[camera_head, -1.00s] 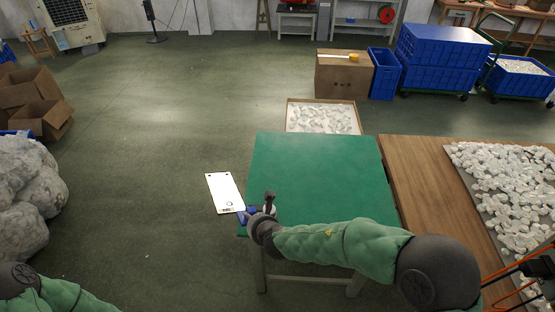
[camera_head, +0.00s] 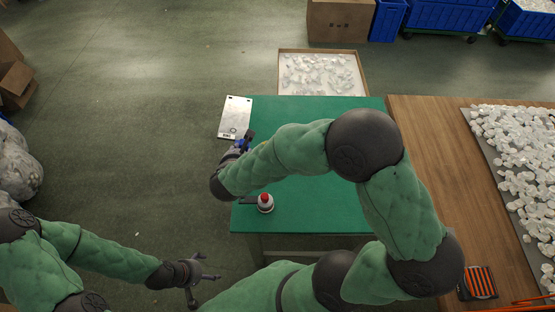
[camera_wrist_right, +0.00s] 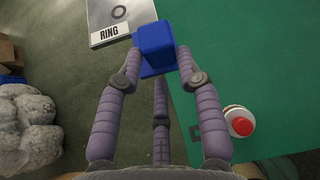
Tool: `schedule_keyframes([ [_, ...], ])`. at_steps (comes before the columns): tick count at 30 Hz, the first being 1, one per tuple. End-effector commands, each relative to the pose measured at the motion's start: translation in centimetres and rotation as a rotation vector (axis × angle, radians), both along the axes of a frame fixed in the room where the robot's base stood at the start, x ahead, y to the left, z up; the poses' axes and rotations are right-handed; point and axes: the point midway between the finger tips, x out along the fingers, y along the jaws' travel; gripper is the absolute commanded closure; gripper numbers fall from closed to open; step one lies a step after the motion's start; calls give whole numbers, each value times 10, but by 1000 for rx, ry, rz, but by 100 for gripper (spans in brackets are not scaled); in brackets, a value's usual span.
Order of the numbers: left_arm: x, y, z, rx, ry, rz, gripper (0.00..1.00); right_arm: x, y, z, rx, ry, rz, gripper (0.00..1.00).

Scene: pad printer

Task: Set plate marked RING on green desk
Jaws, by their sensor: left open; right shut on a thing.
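The flat pale plate (camera_head: 236,116), marked RING, is at the far left edge of the green desk (camera_head: 300,215), mostly to the left of the desk top. In the right wrist view the plate (camera_wrist_right: 112,18) shows the word RING and a ring outline, with a blue block (camera_wrist_right: 155,45) at its near edge. My right gripper (camera_head: 244,143) is shut on the blue block. I cannot tell how high the plate is. My left gripper (camera_head: 208,278) is open and empty, in front of the desk to the left. My right arm hides the desk's middle.
A red push button (camera_head: 265,202) on a pale base sits near the desk's front left. A shallow box of white pieces (camera_head: 322,74) lies behind the desk. A wooden table (camera_head: 440,160) with a tray of white pieces adjoins on the right.

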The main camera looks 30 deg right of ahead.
Motion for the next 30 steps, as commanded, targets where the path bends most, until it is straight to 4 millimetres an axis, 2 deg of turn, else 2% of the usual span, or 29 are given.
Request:
schedule_keyframes([
  [5,0,0,-13,0,0,0,15,-13,7,-14,-38,8,-161,100],
  [11,0,0,-27,0,-1,0,15,-41,15,-27,-80,22,-360,100],
  [17,0,0,-43,0,-1,0,15,-88,29,-36,-128,49,-581,100],
  [21,0,0,-51,0,-1,0,15,-121,39,-35,-151,69,-699,100],
  [24,0,0,-54,0,-1,0,15,-138,45,-32,-161,81,-752,100],
  [27,0,0,-56,0,-1,0,15,-148,48,-30,-167,87,-782,100],
  [30,0,0,-59,0,-1,0,15,-147,47,-33,-168,92,-796,100],
])
